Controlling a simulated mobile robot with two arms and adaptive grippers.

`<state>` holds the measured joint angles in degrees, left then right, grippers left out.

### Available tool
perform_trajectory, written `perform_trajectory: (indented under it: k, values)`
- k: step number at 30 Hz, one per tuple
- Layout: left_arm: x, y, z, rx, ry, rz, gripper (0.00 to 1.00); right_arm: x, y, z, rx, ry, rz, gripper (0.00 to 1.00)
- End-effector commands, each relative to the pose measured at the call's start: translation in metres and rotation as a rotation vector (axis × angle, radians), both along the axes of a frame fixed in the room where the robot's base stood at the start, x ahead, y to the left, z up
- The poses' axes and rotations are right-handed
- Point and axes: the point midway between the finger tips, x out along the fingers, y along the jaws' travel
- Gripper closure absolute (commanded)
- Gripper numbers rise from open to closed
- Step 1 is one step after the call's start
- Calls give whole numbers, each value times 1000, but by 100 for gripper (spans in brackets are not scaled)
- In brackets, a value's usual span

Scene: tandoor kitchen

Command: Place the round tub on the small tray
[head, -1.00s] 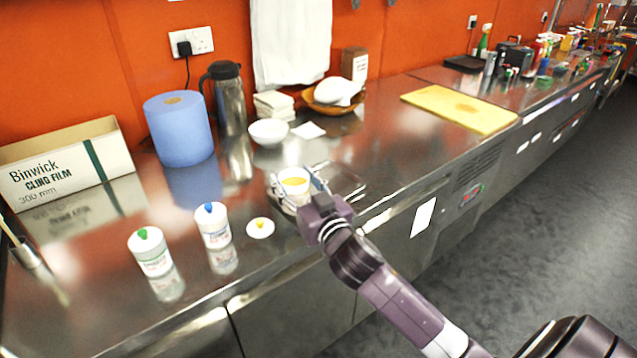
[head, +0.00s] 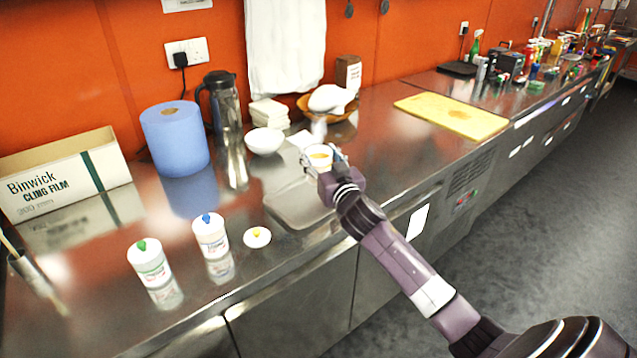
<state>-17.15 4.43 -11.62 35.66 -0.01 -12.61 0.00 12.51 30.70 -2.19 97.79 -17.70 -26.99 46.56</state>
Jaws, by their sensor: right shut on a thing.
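The round tub (head: 319,157) is small and white, with yellow at its top. My right gripper (head: 322,160) is shut on it, with a finger on either side, and holds it upright, seemingly above the counter. The small tray (head: 290,208) is a shallow, shiny metal tray lying flat near the counter's front edge. It looks empty. The tub shows beyond the tray's far right side, and my right wrist hides part of the tray's right end. My left gripper is not in view.
A white disc with a yellow knob (head: 257,237) lies left of the tray. Two white bottles, one green-topped (head: 149,262) and one blue-topped (head: 210,236), stand further left. A white bowl (head: 265,141) and a steel flask (head: 226,105) stand behind. A yellow board (head: 452,116) lies right.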

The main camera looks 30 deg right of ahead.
Motion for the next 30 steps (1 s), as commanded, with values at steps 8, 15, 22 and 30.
perform_trajectory:
  k: [8, 15, 22, 30]
  values:
    - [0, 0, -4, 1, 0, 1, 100, 0, 0, -38, 0, -4, 0, 83]
    - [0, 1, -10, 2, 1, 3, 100, 0, 1, -73, 2, -1, 0, 83]
    - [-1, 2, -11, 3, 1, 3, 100, 0, 0, -82, -1, -4, 1, 83]
    - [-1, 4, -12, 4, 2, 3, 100, 0, 0, -85, 1, -1, 1, 46]
